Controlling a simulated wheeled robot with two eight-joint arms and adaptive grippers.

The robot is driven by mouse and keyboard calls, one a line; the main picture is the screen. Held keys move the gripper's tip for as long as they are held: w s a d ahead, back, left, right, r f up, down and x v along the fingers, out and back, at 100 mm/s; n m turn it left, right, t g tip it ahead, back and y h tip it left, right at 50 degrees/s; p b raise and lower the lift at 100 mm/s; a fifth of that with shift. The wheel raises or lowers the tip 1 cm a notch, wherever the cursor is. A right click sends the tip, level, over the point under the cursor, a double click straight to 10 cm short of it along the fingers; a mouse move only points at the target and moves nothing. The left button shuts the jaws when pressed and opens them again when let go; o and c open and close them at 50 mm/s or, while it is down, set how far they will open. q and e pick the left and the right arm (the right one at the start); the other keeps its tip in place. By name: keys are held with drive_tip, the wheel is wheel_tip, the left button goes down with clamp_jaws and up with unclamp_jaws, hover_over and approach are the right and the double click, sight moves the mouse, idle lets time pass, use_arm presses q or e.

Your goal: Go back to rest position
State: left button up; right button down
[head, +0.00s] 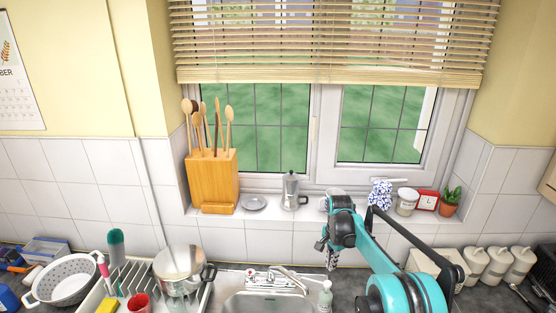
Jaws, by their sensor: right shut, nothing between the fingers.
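My right arm comes in from the lower right, and my right gripper (331,258) hangs from its raised wrist, fingers pointing down. It is shut and empty, in front of the tiled wall below the window sill and, in the picture, just right of the faucet (286,274). The steel sink (262,303) shows only partly at the bottom edge. My left gripper is not in view.
A drying rack (125,282), a steel pot (180,268), a white colander (64,280) and a red cup (138,303) stand on the left. A soap bottle (325,297) is below my right gripper. White canisters (497,264) stand right. The sill holds a wooden utensil block (212,180) and moka pot (291,190).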

drive_tip(key=s+d+n+t+b, duration=0.2)
drive_tip(key=s+n+t+b, duration=0.3)
drive_tip(key=s+b, duration=1.05)
drive_tip(key=s+d+f+n+t+b, duration=0.1)
drive_tip(key=s+f+n+b, duration=0.5)
drive_tip(key=s+f, duration=0.9)
drive_tip(key=s+t+b, duration=0.1)
drive_tip(key=s+b, duration=0.2)
drive_tip(key=s, duration=0.1)
drive_tip(key=shift+s+d+n+b, duration=0.2)
drive_tip(key=shift+n+b, duration=0.15)
drive_tip(key=shift+n, duration=0.05)
